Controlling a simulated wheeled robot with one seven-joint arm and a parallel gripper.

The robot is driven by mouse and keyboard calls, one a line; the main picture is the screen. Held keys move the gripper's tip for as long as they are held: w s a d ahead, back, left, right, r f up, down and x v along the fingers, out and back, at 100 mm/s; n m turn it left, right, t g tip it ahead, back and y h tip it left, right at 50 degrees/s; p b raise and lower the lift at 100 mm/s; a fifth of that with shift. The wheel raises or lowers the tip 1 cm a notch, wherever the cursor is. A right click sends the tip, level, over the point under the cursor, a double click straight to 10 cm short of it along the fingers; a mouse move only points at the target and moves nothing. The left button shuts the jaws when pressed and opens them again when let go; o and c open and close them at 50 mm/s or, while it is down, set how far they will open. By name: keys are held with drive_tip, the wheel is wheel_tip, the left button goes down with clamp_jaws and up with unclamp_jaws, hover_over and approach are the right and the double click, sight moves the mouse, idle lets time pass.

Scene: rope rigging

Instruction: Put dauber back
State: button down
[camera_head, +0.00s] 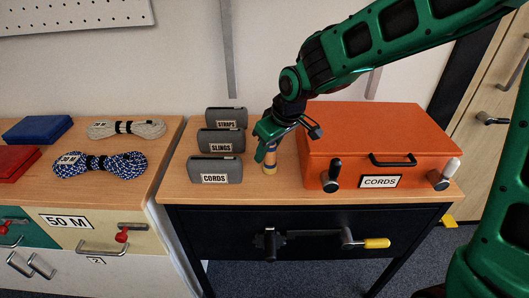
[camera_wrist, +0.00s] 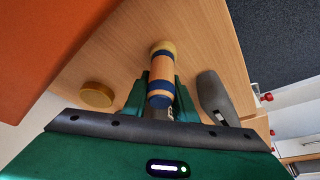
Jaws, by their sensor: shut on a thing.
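The dauber (camera_head: 270,162) looks like a short wooden cylinder with blue bands and a yellow end. It is between the grey label blocks and the orange box, roughly upright, with its yellow end down at or close to the wooden top; I cannot tell if it touches. My gripper (camera_head: 266,152) is shut on it from above. In the wrist view the dauber (camera_wrist: 162,70) sits between the two green fingers (camera_wrist: 160,92), its yellow end pointing away. A round yellow-brown disc (camera_wrist: 97,95) lies on the wood beside it; I cannot tell what it is.
Grey blocks marked CORDS (camera_head: 214,169), SLINGS (camera_head: 221,140) and STRAPS (camera_head: 226,118) stand left of my gripper. The orange CORDS box (camera_head: 384,125) stands close on the right. A black drawer (camera_head: 300,228) is below. Coiled ropes (camera_head: 101,166) lie on the left cabinet.

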drive_tip(key=shift+f, duration=0.25)
drive_tip(key=c, duration=1.4)
unclamp_jaws()
drive_tip(key=shift+c, duration=0.2)
drive_tip(key=v, duration=1.2)
